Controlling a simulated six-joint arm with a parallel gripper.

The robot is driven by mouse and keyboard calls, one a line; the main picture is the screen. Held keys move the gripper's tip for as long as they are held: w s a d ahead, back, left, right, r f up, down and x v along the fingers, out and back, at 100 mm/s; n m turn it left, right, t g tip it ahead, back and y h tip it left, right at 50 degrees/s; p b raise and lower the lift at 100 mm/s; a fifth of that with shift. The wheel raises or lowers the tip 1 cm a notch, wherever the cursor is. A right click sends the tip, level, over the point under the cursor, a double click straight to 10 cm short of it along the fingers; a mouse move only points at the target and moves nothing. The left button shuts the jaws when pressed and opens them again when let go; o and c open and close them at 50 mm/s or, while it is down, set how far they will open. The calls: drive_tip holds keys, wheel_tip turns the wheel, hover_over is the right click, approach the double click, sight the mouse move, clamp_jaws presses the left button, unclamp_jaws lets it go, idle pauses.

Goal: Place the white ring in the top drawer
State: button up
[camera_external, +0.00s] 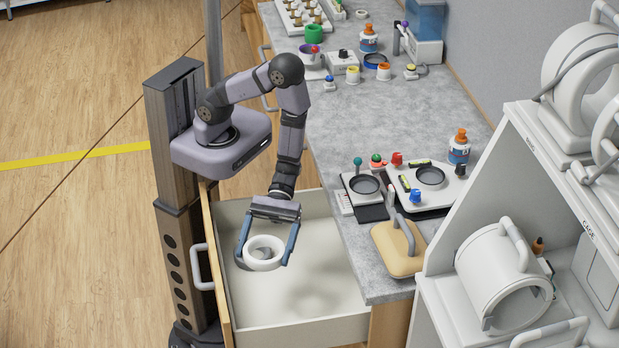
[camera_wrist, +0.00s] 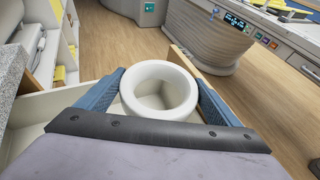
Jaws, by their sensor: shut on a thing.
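The white ring (camera_external: 264,253) is held between the two blue fingers of my gripper (camera_external: 264,260). In the external view it hangs over the inside of the open top drawer (camera_external: 300,309). The drawer has pale inner walls, a wooden front and a white handle (camera_external: 202,267). In the wrist view the ring (camera_wrist: 158,70) sits between the fingertips, and the drawer floor shows through its hole. The ring appears to be above the drawer floor, but its exact height is hard to tell.
The grey countertop (camera_external: 345,235) borders the drawer on the right. A tan block with a grey handle (camera_external: 398,250) stands near its edge. White trays with dark dishes (camera_external: 430,177) lie behind it. A white shelf unit (camera_external: 440,300) stands at the right. Drawer floor around the ring is clear.

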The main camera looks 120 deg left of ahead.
hover_over(268, 310)
wheel_tip(268, 310, down, 11)
drive_tip(key=shift+w+d+f+b, duration=0.1)
drive_tip(key=shift+f+b, duration=3.95)
drive_tip(key=shift+f, duration=1.05)
drive_tip(key=shift+f, duration=0.2)
drive_tip(key=o, duration=1.1)
drive_tip(key=shift+r, duration=0.2)
drive_tip(key=p+v, duration=0.3)
drive_tip(key=v, duration=0.7)
drive_tip(key=shift+a+r+p, duration=0.2)
drive_tip(key=shift+p, duration=0.15)
drive_tip(key=shift+v, duration=0.8)
